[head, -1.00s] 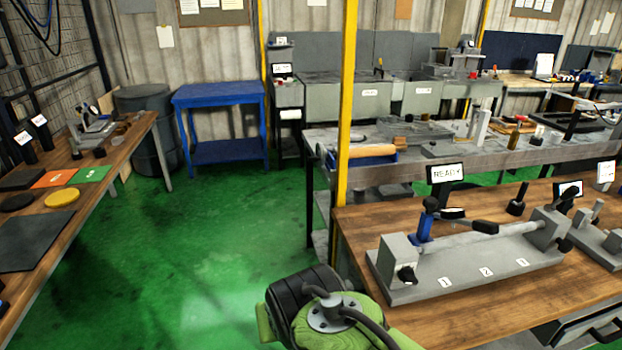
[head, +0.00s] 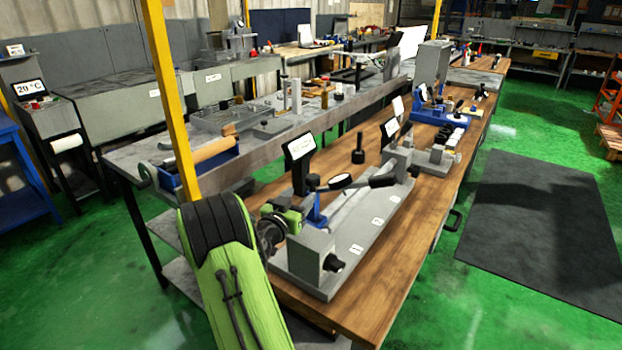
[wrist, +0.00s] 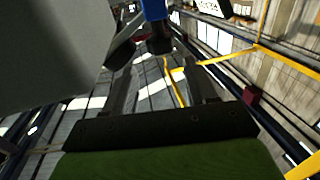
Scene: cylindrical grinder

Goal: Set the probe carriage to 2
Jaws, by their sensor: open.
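The blue probe carriage (head: 317,211) stands behind the bar, near the fixture's near end block (head: 311,255) and closest to the label nearest me (head: 356,249). The middle label (head: 377,221) is farther along. My gripper reaches behind the near block, close to the carriage; its fingers are hidden in the head view. In the wrist view my gripper (wrist: 160,78) is open and empty, with the blue part (wrist: 155,9) and a dark knob (wrist: 158,42) just beyond the fingertips.
A black display (head: 299,148) stands behind the carriage. A grey block (wrist: 50,50) fills the wrist view's upper left.

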